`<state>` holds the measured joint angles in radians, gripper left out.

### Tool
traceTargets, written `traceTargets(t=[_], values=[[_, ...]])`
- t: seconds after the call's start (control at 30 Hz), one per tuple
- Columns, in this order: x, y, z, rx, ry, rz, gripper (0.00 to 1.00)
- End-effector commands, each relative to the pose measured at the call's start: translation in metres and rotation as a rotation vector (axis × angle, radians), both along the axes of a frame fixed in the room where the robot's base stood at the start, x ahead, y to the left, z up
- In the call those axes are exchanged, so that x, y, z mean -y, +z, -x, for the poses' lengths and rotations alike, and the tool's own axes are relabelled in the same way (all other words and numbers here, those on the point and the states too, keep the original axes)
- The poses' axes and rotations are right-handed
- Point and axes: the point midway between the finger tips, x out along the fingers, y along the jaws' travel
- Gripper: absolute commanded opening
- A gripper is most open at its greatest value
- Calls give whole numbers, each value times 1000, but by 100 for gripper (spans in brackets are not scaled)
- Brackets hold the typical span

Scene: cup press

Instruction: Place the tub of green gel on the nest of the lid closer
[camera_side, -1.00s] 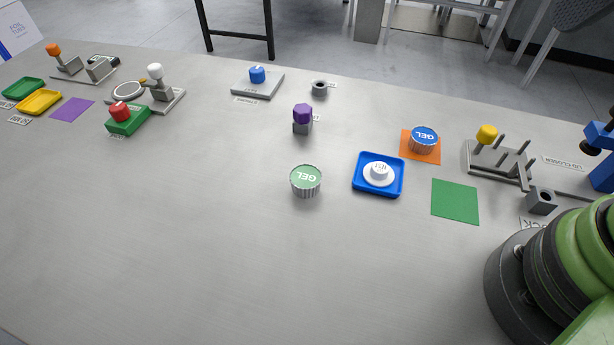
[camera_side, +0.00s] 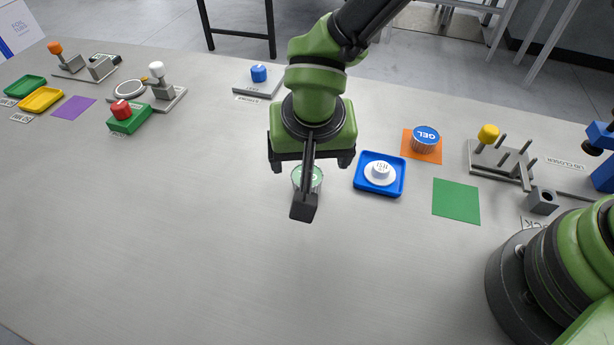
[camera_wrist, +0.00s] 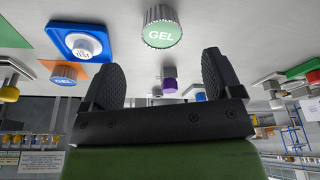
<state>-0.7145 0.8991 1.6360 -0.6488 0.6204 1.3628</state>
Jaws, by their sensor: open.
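The tub of green gel (camera_side: 316,178) stands upright on the table, partly hidden behind my gripper in the side view. Its green GEL lid and ribbed silver side show in the wrist view (camera_wrist: 161,30), ahead of the fingertips. My gripper (camera_wrist: 160,72) is open and empty, its two dark fingers apart. In the side view my gripper (camera_side: 311,164) hangs over the tub's spot; I cannot tell the exact height. The blue lid closer (camera_side: 603,165) is at the right edge, partly cut off, and its nest cannot be made out.
A blue tray (camera_side: 379,188) with a white piece sits right of the tub. A blue-lidded GEL tub (camera_side: 425,139) stands on an orange square. A green square (camera_side: 456,201) and a grey rack with pegs (camera_side: 497,162) lie farther right. The front of the table is clear.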

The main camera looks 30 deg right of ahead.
Motion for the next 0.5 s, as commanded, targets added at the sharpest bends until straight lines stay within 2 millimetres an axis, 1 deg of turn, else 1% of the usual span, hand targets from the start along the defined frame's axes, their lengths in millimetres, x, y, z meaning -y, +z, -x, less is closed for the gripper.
traceTargets(t=[0.03, 0.1, 0.33, 0.5], values=[[2, -9, -2, -4, 0, 4, 85], [3, -18, -4, -3, 0, 3, 85], [5, -36, -11, -3, -2, 2, 85], [7, -61, -21, -3, -2, 2, 85]])
